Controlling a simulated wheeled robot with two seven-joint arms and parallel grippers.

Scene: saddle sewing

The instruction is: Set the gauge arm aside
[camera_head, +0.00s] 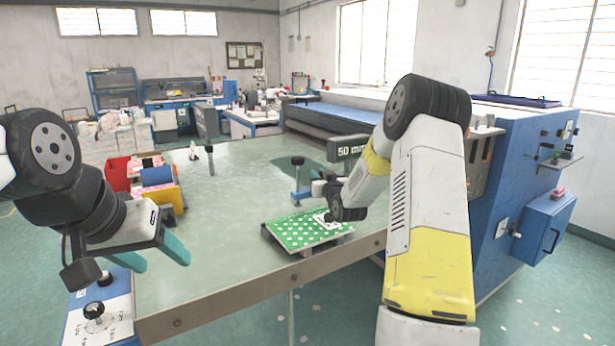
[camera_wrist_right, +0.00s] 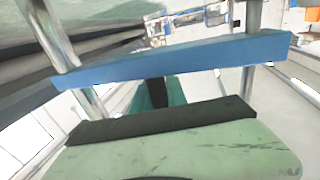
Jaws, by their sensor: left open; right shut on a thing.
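The gauge arm looks to be the blue bar (camera_wrist_right: 170,60) crossing the right wrist view, with metal posts at its ends. My right gripper (camera_wrist_right: 157,95) is shut on it, though the exact contact is hard to make out. In the head view my right wrist (camera_head: 347,203) is over the green dotted cloth (camera_head: 291,235), and its fingers are hidden.
A blue stand with a black knob (camera_head: 298,162) is left of my right wrist. The cloth lies on a low board near the table's front edge. Red, blue and yellow bins (camera_head: 168,200) stand at the left. The middle of the table (camera_head: 225,220) is clear.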

